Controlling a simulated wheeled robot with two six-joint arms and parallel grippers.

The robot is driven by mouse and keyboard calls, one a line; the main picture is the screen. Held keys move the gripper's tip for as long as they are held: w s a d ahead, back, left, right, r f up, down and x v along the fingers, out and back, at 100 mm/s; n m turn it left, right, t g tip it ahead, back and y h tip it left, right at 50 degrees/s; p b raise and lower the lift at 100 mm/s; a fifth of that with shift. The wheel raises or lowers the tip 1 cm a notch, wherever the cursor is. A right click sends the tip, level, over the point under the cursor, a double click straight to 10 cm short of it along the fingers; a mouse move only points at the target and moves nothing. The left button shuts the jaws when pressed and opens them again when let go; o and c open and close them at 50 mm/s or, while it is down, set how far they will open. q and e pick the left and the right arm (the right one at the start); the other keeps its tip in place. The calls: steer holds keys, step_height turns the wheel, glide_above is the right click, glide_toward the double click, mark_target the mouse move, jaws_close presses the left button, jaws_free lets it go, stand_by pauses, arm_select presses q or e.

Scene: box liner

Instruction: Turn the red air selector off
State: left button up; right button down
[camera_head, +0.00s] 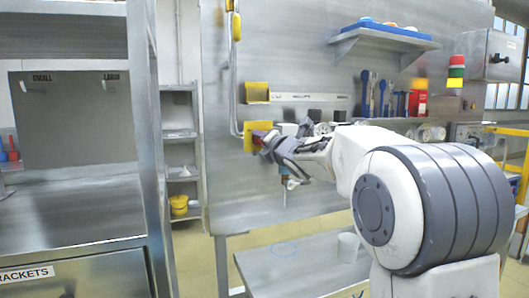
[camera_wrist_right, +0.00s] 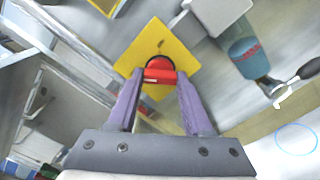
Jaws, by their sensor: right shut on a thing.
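The red air selector (camera_wrist_right: 159,72) is a red knob on a yellow square plate (camera_wrist_right: 178,50), seen in the right wrist view. In the head view the plate (camera_head: 248,137) is on the metal panel, left of my right gripper (camera_head: 262,137). In the right wrist view my right gripper (camera_wrist_right: 160,84) has its two purple fingers on either side of the knob's near end, shut on it. A black mark shows on the plate above the knob. In the head view the gripper partly hides the knob. My left gripper is not in view.
A grey box with a blue bottle-like part (camera_wrist_right: 243,55) is right of the plate in the right wrist view. Tools (camera_head: 367,92) hang further right. A bench (camera_head: 300,268) stands below.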

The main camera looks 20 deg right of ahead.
steer(key=shift+f+n+b, duration=0.15)
steer(key=shift+n+b, duration=0.25)
steer(key=shift+n, duration=0.1)
steer(key=shift+c, duration=1.5)
jaws_free()
steer(key=s+b, duration=0.1)
steer(key=s, duration=0.9)
steer(key=shift+s+d, duration=0.15)
steer(key=shift+s, duration=0.05)
